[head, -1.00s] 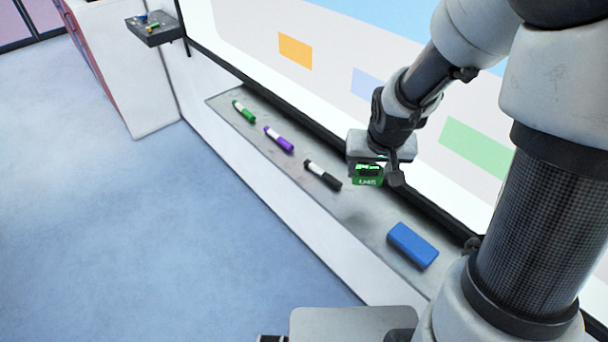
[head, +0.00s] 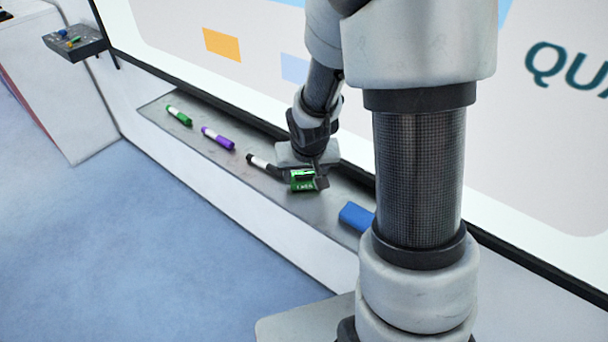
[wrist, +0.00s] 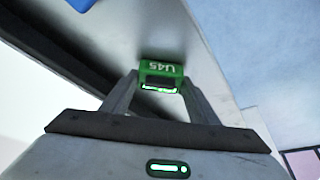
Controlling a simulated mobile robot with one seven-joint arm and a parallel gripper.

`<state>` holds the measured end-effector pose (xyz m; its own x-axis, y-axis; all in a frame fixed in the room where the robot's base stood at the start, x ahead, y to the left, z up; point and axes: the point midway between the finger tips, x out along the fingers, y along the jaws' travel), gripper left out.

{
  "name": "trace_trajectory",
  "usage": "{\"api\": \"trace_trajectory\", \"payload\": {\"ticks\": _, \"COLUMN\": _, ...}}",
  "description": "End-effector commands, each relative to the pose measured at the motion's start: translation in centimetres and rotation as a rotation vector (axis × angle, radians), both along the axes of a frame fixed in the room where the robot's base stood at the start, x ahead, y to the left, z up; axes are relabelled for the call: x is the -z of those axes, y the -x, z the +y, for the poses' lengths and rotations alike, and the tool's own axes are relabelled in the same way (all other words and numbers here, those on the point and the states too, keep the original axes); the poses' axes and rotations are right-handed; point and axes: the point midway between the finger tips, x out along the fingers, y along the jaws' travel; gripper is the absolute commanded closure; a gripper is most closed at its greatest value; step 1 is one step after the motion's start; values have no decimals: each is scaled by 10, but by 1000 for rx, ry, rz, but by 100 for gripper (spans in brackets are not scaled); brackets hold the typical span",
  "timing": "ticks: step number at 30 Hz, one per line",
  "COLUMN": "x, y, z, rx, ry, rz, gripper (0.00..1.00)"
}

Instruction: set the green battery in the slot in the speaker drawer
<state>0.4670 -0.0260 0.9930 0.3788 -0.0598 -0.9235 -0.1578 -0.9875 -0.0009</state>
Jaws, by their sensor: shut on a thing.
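The green battery (head: 302,182), marked with white characters, is held in my gripper (head: 304,174) near the grey tray under the whiteboard. I cannot tell whether the battery touches the tray. I see no speaker drawer or slot in these views.
A small dark shelf (head: 84,45) with small items is at upper left. Blue floor (head: 150,240) lies open.

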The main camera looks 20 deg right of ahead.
Motion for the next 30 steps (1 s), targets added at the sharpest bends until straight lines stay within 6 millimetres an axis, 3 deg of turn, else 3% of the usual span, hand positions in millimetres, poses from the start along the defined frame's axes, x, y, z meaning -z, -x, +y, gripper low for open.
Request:
{"api": "trace_trajectory", "payload": {"ticks": 8, "x": 4, "y": 0, "z": 0, "rx": 0, "ry": 0, "rz": -1, "gripper": 73}}
{"api": "trace_trajectory", "payload": {"ticks": 9, "x": 2, "y": 0, "z": 0, "rx": 0, "ry": 0, "rz": 0, "gripper": 39}}
{"api": "trace_trajectory", "payload": {"ticks": 12, "x": 2, "y": 0, "z": 0, "rx": 0, "ry": 0, "rz": 0, "gripper": 27}}
{"api": "trace_trajectory", "payload": {"ticks": 23, "x": -4, "y": 0, "z": 0, "rx": 0, "ry": 0, "rz": -1, "gripper": 27}}
{"api": "trace_trajectory", "payload": {"ticks": 30, "x": -46, "y": 15, "z": 3, "rx": 0, "ry": 0, "rz": -7, "gripper": 27}}
